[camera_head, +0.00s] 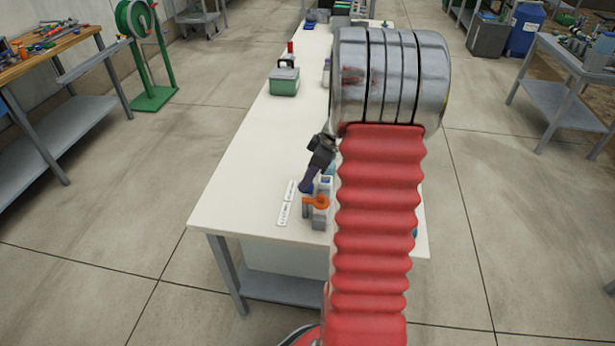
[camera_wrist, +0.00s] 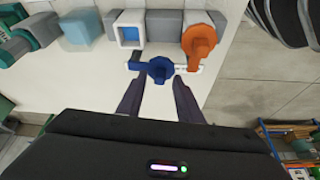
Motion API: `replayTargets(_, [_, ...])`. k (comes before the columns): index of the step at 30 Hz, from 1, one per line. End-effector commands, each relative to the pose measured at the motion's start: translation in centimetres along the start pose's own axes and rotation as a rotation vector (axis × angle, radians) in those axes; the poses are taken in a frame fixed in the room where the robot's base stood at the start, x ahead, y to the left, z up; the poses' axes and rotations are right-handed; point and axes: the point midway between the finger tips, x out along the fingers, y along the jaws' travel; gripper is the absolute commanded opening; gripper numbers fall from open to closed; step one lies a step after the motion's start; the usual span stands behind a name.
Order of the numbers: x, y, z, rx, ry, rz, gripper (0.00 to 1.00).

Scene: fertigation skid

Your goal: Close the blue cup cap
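The blue cap (camera_wrist: 160,70) is a round blue piece with a stub, in the wrist view's middle. A dark blue arm runs from it to the left. In the head view my gripper (camera_head: 307,188) is low over the table beside the orange cap (camera_head: 316,202). The blue cap is not clear there.
An orange cap (camera_wrist: 200,42) sits close right of the blue one. Grey and teal blocks stand at the wrist view's upper left. White label strips (camera_head: 286,204) lie on the white table (camera_head: 240,190). A green box (camera_head: 284,82) stands farther back. The table's left part is clear.

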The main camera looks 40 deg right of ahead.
Motion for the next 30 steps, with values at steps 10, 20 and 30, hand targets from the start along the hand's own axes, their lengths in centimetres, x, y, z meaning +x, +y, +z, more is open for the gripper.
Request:
replayTargets(10, [0.01,-0.01,-0.03,-0.001,0.000,0.000,0.24])
replayTargets(20, [0.00,-0.02,-0.05,-0.001,0.000,0.000,0.00])
replayTargets(30, [0.01,-0.05,-0.06,-0.001,0.000,-0.001,0.00])
